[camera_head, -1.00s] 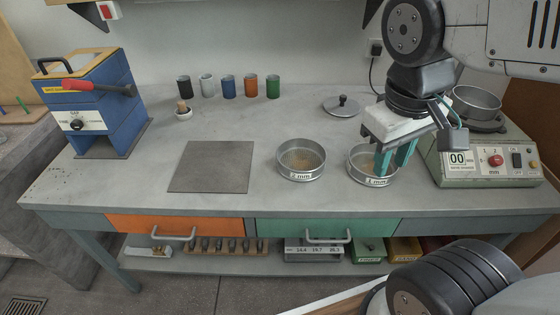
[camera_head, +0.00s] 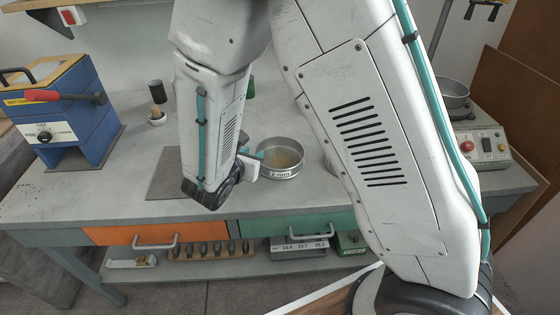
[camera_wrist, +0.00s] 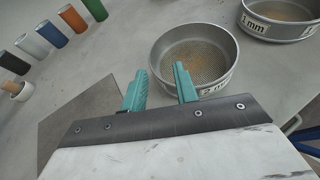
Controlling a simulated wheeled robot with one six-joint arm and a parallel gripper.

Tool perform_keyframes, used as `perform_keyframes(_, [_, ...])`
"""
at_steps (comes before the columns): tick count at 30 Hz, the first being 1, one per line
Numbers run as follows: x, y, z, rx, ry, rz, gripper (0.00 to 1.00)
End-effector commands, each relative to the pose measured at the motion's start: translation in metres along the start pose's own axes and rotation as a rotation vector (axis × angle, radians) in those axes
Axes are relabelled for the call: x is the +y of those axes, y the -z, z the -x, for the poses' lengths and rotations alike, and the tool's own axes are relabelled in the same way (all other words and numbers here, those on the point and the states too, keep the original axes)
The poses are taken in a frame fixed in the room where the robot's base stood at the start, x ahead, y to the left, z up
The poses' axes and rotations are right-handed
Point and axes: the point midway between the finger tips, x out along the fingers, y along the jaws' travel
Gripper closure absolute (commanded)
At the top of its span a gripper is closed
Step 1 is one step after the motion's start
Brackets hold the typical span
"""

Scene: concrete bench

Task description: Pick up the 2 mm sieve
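The 2 mm sieve (camera_head: 284,173) is a round metal sieve with a mesh floor and some tan grains in it, standing on the bench. In the wrist view the 2 mm sieve (camera_wrist: 226,80) lies just ahead of my gripper (camera_wrist: 160,84), its label partly covered. My gripper's two teal fingers are apart with nothing between them. The right finger overlaps the near rim in this view; the left one is left of the sieve. I cannot tell whether they touch. In the head view my gripper (camera_head: 258,160) is at the sieve's left side, mostly hidden by my arm.
The 1 mm sieve (camera_wrist: 277,30) stands close to the right. A dark square plate (camera_wrist: 70,118) lies to the left. Several coloured cups (camera_wrist: 50,33) and a small mortar (camera_wrist: 18,90) stand behind. A sieve shaker (camera_head: 482,150) is at the right, a blue device (camera_head: 75,115) at the left.

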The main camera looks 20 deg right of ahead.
Motion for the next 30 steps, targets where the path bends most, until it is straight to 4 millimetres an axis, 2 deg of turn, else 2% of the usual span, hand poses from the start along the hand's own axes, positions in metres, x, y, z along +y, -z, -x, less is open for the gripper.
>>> perform_keyframes(1, [0.005, 0.009, 0.001, 0.0, -0.023, 0.032, 0.71])
perform_keyframes(5, [0.012, 0.017, -0.003, -0.002, -0.052, 0.069, 0.71])
perform_keyframes(14, [0.014, 0.017, -0.038, -0.003, -0.052, 0.071, 0.71])
perform_keyframes(21, [0.015, 0.017, -0.071, -0.002, -0.051, 0.07, 0.71])
perform_keyframes(30, [0.017, 0.017, -0.077, -0.002, -0.054, 0.069, 0.71])
